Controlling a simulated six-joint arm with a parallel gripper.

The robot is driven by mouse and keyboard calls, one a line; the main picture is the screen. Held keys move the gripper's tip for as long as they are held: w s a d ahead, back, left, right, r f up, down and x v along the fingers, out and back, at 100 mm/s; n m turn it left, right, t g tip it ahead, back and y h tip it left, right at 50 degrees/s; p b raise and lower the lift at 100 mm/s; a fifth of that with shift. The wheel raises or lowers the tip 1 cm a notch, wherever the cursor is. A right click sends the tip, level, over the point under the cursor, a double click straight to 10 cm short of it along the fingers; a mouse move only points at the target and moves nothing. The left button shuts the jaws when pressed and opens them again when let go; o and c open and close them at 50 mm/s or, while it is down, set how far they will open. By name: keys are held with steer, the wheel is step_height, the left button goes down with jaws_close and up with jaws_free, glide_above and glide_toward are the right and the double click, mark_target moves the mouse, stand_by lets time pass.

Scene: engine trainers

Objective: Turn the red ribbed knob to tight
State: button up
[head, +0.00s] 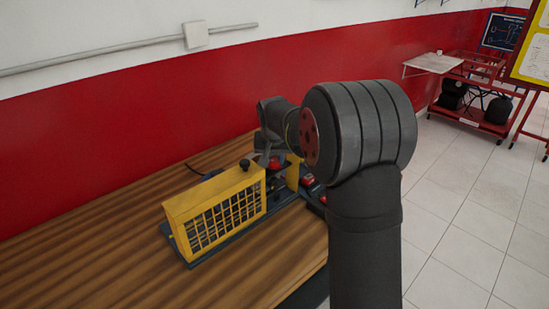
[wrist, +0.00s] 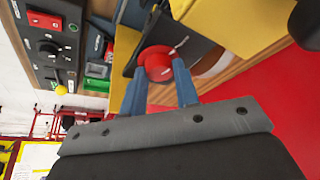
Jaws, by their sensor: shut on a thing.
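The red ribbed knob (wrist: 158,64) sits on the yellow engine trainer, with a pale line on its face in the wrist view. My gripper (wrist: 159,80) has its two blue fingers on either side of the knob and is shut on it. In the head view a bit of the red knob (head: 274,164) shows below my wrist, behind the yellow grille housing (head: 215,212). The fingertips are mostly hidden there by my arm. I cannot read any tight mark near the knob.
A dark control panel (wrist: 50,48) with a black dial, a red part and a green switch lies beside the knob. A black round knob (head: 245,165) tops the yellow housing. The wooden bench (head: 110,262) is clear at the front left. A red wall (head: 100,150) stands behind.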

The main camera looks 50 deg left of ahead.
steer(key=shift+m, duration=0.3)
steer(key=m+t+h, duration=0.1)
steer(key=m, duration=0.2)
steer(key=shift+s+a+m, duration=0.1)
steer(key=shift+m, duration=0.2)
steer(key=m+h, duration=0.1)
steer(key=m, duration=0.2)
steer(key=shift+a+m+h, duration=0.1)
steer(key=shift+m+h, duration=0.3)
steer(key=m+h, duration=0.1)
steer(key=m, duration=0.2)
steer(key=shift+a+m, duration=0.1)
steer(key=shift+m, duration=0.2)
steer(key=m+h, duration=0.2)
steer(key=m, duration=0.2)
steer(key=shift+a+m, duration=0.1)
steer(key=shift+m, duration=0.2)
steer(key=m+g, duration=0.1)
steer(key=m, duration=0.1)
steer(key=m+g+h, duration=0.1)
steer(key=m, duration=0.4)
steer(key=shift+w+a+g+h, duration=0.1)
steer(key=shift+w+g+h, duration=0.15)
steer(key=shift+g+h, duration=0.15)
steer(key=m+g, duration=0.1)
steer(key=m, duration=0.2)
steer(key=m+g, duration=0.1)
steer(key=m, duration=0.2)
steer(key=shift+w+m+g, duration=0.1)
steer(key=shift+m+g, duration=0.2)
